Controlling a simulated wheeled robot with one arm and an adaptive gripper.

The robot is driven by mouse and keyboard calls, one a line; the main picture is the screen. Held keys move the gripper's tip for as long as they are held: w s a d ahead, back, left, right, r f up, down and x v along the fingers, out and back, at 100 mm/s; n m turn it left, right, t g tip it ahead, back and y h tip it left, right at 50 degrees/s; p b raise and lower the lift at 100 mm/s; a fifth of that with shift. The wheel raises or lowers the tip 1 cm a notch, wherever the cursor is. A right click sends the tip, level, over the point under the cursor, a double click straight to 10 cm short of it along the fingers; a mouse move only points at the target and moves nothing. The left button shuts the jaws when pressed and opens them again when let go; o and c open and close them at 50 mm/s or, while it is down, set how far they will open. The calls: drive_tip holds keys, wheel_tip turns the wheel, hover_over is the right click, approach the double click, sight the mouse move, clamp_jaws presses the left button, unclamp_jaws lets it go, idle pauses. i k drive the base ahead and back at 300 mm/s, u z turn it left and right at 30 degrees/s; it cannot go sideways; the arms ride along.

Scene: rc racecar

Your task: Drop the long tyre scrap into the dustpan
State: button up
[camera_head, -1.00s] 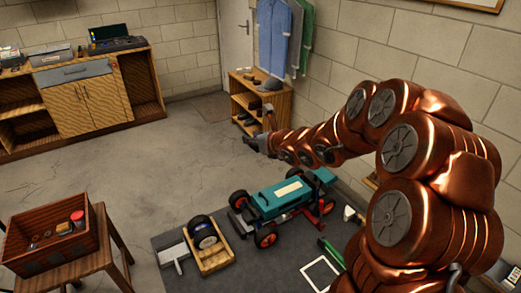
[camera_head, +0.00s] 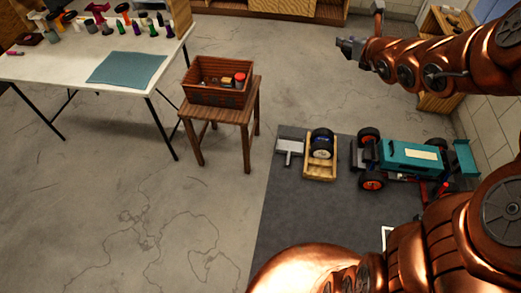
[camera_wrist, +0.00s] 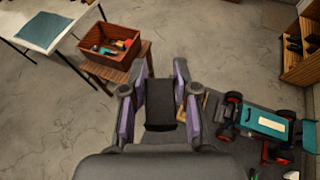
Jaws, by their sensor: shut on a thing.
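My gripper (camera_head: 347,47) is raised at the top right of the head view, high above the floor. In the wrist view, my gripper (camera_wrist: 160,95) is shut on a flat, dark, oblong piece between its two fingers, the long tyre scrap (camera_wrist: 160,104). I cannot make out the scrap clearly in the head view. The dustpan (camera_head: 289,147) is light grey with a short handle and lies on the dark mat (camera_head: 275,215), left of a wooden wheel stand. It is apart from my gripper. In the wrist view I cannot see the dustpan.
A wooden stand with a wheel (camera_head: 321,165) is right of the dustpan. A teal racecar (camera_head: 405,155) stands further right. A brown crate (camera_head: 212,92) sits on a wooden stool (camera_head: 247,143). A white table (camera_head: 60,60) is at upper left. Floor (camera_head: 150,220) at lower left is clear.

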sight(291, 148)
drive_tip(key=u, duration=1.25)
drive_tip(key=i, duration=2.6)
drive_tip(key=z, duration=2.2)
